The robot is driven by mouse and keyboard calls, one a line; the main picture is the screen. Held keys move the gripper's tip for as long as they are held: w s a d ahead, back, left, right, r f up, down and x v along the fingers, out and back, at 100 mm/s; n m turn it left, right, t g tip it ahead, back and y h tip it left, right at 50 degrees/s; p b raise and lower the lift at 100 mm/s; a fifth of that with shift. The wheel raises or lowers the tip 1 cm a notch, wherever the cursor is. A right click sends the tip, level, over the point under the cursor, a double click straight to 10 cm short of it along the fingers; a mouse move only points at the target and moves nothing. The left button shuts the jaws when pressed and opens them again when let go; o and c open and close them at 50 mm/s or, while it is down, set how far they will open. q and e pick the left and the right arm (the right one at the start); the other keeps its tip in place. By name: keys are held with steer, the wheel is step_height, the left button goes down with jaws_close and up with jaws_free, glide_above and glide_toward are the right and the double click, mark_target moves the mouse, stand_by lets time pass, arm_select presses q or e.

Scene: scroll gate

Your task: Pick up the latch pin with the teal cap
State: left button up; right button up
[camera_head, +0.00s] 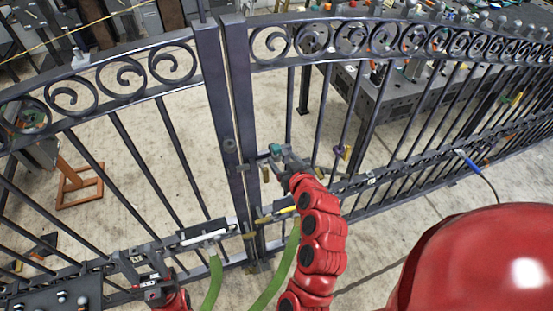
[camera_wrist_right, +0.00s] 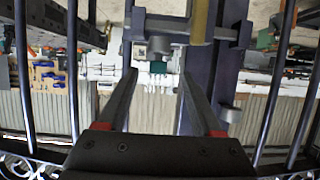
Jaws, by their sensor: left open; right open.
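The latch pin with the teal cap (camera_head: 276,149) sits at the latch on the gate's middle post, right of the two uprights. In the right wrist view the teal cap (camera_wrist_right: 158,67) shows between the fingertips, with a grey cylindrical part just beyond it. My right gripper (camera_head: 283,161) is at the latch, and in its wrist view the fingers (camera_wrist_right: 157,75) stand open on either side of the cap, with visible gaps. The pin's shaft is hard to make out. My left gripper (camera_head: 141,264) is open and empty at the lower left, near the gate's lower rail.
The dark scroll gate (camera_head: 237,100) spans the view, its bars close around my right arm. A brass-coloured bar (camera_wrist_right: 199,22) is near the latch in the wrist view. An orange stand (camera_head: 80,185) and a grey workbench (camera_head: 400,98) are behind the gate. Pale floor lies between.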

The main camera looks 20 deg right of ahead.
mark_target(278, 151)
steer(key=shift+w+f, duration=0.1)
steer(key=shift+w, duration=0.65)
steer(key=shift+w+p, duration=0.45)
steer(key=p+x, duration=0.1)
steer(key=x, duration=0.2)
steer(key=shift+w+d+f+p, duration=0.15)
steer(key=shift+w+p, duration=0.1)
steer(key=shift+p, duration=0.15)
steer(key=shift+w+f, duration=0.25)
steer(key=shift+w, duration=0.05)
jaws_close()
